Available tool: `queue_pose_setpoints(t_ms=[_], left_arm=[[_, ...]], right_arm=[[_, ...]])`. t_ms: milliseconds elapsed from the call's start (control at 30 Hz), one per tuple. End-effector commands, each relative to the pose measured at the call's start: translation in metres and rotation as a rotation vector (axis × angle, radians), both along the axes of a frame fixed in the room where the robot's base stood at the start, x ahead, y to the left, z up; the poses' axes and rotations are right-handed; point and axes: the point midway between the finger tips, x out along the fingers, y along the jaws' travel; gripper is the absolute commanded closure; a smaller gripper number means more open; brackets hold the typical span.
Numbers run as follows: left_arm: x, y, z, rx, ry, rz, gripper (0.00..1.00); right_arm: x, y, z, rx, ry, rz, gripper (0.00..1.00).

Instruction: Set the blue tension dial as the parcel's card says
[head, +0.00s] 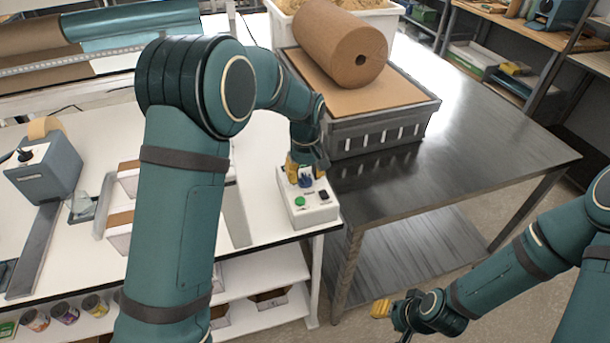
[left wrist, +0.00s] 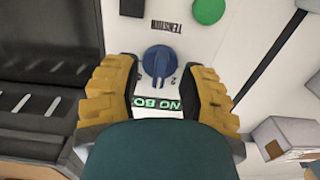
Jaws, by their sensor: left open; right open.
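The blue tension dial (left wrist: 161,62) sits on a white control box (head: 315,213) at the table's right corner. In the left wrist view its raised grip runs roughly up and down the picture, with a "2" beside its lower right. A "TENSION" label is above it, and a lit green display (left wrist: 158,104), partly hidden, is below. My left gripper (head: 306,172) is open over the dial, a finger on each side with visible gaps. My right gripper (head: 381,309) is open and empty at the lower right. I cannot make out a parcel's card.
The box also has a green button (head: 300,201) and a black switch (head: 323,194) near the dial. A brown paper roll (head: 341,45) lies on a grey crate (head: 378,136) on the dark metal table (head: 480,135). A tape dispenser (head: 45,170) stands at left.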

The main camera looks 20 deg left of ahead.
Motion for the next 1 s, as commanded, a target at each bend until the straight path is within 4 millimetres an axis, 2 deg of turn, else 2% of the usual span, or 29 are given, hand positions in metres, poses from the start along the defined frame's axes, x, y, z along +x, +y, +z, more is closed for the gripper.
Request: queue_pose_setpoints(t_ms=[300, 500, 700, 1000], left_arm=[[0.001, 0.000, 0.062, -0.002, -0.006, 0.000, 0.59], [0.001, 0.000, 0.095, -0.001, -0.003, 0.001, 0.59], [0.000, 0.000, 0.110, 0.000, 0.000, 0.000, 0.59], [0.000, 0.000, 0.112, 0.000, 0.001, 0.001, 0.59]], right_arm=[[0.000, 0.000, 0.000, 0.000, 0.000, 0.000, 0.53], [0.000, 0.000, 0.000, 0.000, 0.000, 0.000, 0.53], [0.000, 0.000, 0.000, 0.000, 0.000, 0.000, 0.53], [0.000, 0.000, 0.000, 0.000, 0.000, 0.000, 0.53]])
